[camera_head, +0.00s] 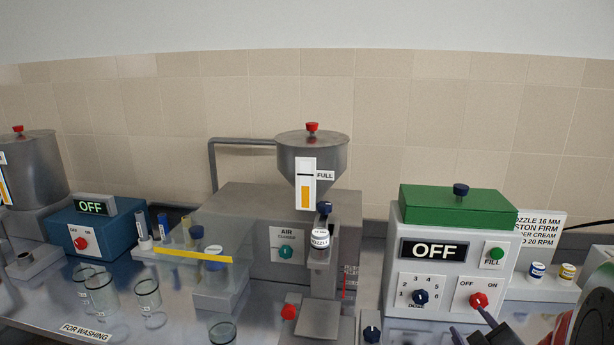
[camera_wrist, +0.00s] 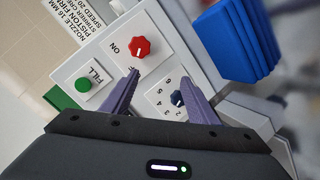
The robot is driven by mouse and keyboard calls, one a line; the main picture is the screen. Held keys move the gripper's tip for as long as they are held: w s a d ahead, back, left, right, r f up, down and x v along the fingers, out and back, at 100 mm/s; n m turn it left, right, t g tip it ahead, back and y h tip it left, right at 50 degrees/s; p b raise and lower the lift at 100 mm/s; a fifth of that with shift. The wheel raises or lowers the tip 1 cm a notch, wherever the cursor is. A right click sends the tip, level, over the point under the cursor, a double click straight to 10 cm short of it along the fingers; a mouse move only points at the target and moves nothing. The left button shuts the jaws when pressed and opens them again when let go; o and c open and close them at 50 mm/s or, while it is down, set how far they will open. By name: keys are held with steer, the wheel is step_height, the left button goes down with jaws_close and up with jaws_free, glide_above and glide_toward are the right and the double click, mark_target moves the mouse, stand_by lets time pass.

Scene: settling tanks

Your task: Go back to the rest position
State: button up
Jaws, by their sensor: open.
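My gripper (camera_wrist: 158,76) is open, with nothing between its fingers. In the wrist view it faces the front of a light grey control box with a red knob (camera_wrist: 137,48), a green FILL button (camera_wrist: 83,85) and a dark blue dose dial (camera_wrist: 177,98). In the head view my gripper (camera_head: 468,322) is at the lower right, its fingertips close in front of the red on/off knob (camera_head: 478,299). I cannot tell whether a fingertip touches it. The control box (camera_head: 455,285) has a green top (camera_head: 458,206) and its display (camera_head: 434,250) reads OFF.
Left of the box stands a filling machine with a steel hopper (camera_head: 312,160) and a clear guard (camera_head: 200,257). Several glass beakers (camera_head: 148,298) stand on the bench at the left. A blue block (camera_wrist: 235,42) shows in the wrist view. The wall above the machines is clear.

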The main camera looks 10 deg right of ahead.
steer(key=s+a+r+m+g+y, duration=0.1)
steer(key=s+a+r+g, duration=0.1)
steer(key=s+a, duration=0.3)
steer(key=s+a+r+m+g+y, duration=0.2)
steer(key=s+a, duration=0.4)
steer(key=a, duration=0.8)
steer(key=s+a+r+m+g+y, duration=0.1)
steer(key=s+a+r+m+g, duration=0.1)
steer(key=s+a+r, duration=0.3)
steer(key=s+a+g, duration=0.1)
steer(key=a, duration=0.3)
steer(key=shift+s+a+g+y, duration=0.2)
steer(key=shift+g+y, duration=0.1)
steer(key=shift+y, duration=0.1)
steer(key=shift+c, duration=0.5)
